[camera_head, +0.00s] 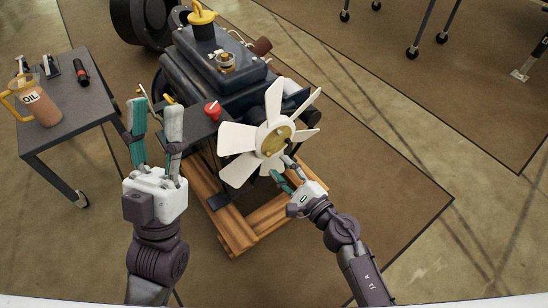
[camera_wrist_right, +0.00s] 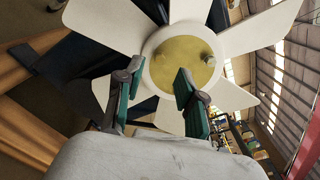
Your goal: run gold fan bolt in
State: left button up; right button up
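The white fan (camera_head: 238,138) is mounted on the front of the dark engine (camera_head: 210,75). Its gold hub plate (camera_head: 274,140) faces outward. In the right wrist view the gold plate (camera_wrist_right: 182,62) fills the fan's middle, with a small gold bolt head (camera_wrist_right: 208,59) on its right side and another raised spot at its left. My right gripper (camera_head: 278,167) is open and empty, just in front of the hub's lower edge. Its two fingers (camera_wrist_right: 160,72) are apart, one at each side of the plate's lower part. My left gripper (camera_head: 156,104) is open and empty, left of the engine.
The engine rests on a wooden pallet (camera_head: 262,214). A red cap (camera_head: 213,110) is near the fan's left. A dark side table (camera_head: 70,112) at left holds an oil jug (camera_head: 40,108) and a red-black tool (camera_head: 81,72).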

aim_at(270, 156)
jog(key=shift+x, duration=1.95)
grip_shut()
